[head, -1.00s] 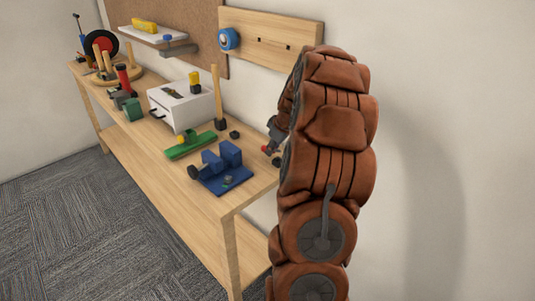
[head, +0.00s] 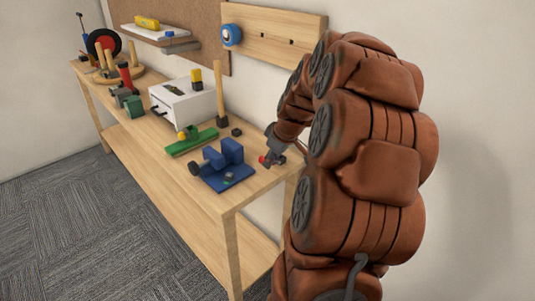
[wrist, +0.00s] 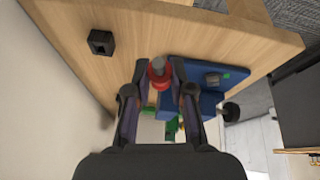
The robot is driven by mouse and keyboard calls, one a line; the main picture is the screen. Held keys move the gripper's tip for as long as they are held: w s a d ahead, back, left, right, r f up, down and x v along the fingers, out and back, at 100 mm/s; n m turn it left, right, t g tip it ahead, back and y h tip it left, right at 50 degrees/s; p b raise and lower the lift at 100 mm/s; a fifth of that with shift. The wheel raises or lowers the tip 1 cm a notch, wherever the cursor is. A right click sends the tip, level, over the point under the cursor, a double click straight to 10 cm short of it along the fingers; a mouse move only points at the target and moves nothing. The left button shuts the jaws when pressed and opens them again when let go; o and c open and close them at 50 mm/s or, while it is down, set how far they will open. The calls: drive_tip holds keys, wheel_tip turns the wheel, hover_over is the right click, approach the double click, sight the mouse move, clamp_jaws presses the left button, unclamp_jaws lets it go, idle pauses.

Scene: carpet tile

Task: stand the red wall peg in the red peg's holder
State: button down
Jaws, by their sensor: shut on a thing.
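The red wall peg (wrist: 159,80) is between the fingertips of my gripper (wrist: 160,93), with its grey end pointing away from the palm in the wrist view. A bit of red peg (head: 263,160) also shows at my gripper (head: 269,155) in the head view, low over the bench's near end. A small black block with a square socket (wrist: 101,42) stands apart from the peg, at upper left in the wrist view. Another small dark block (head: 236,132) sits further back. No colour mark shows which is the red peg's holder.
A blue vise-like fixture (head: 227,172) stands beside my gripper, with a green bar (head: 191,142) behind it. A white drawer box (head: 184,106) and an upright wooden post (head: 218,90) stand further back. A wall board (head: 270,32) is above the bench (head: 217,205).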

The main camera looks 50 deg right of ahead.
drive_tip(key=shift+s+a+r+b, duration=0.1)
drive_tip(key=shift+s+a+b, duration=0.1)
drive_tip(key=shift+s+a, duration=0.8)
drive_tip(key=shift+s+a+r+b, duration=0.1)
drive_tip(key=shift+s+a+b, duration=0.1)
drive_tip(key=shift+s+a, duration=0.75)
drive_tip(key=shift+w+a, duration=0.25)
drive_tip(key=shift+a, duration=0.05)
drive_tip(key=shift+w+d+f+p, duration=0.25)
drive_tip(key=shift+w+d+p, duration=0.3)
drive_tip(key=shift+w+d, duration=1.35)
drive_tip(key=shift+w+d+f+p, duration=0.2)
drive_tip(key=shift+w+d+p, duration=0.35)
drive_tip(key=shift+w+d, duration=1.3)
drive_tip(key=shift+w+d+f+p, duration=0.25)
drive_tip(key=shift+w+d+p, duration=0.55)
drive_tip(key=shift+d, duration=1.85)
drive_tip(key=shift+w+f, duration=0.15)
drive_tip(key=shift+f, duration=0.65)
drive_tip(key=shift+w+f, duration=0.1)
drive_tip(key=shift+f, duration=0.7)
drive_tip(key=c, duration=1)
unclamp_jaws()
drive_tip(key=shift+p, duration=0.35)
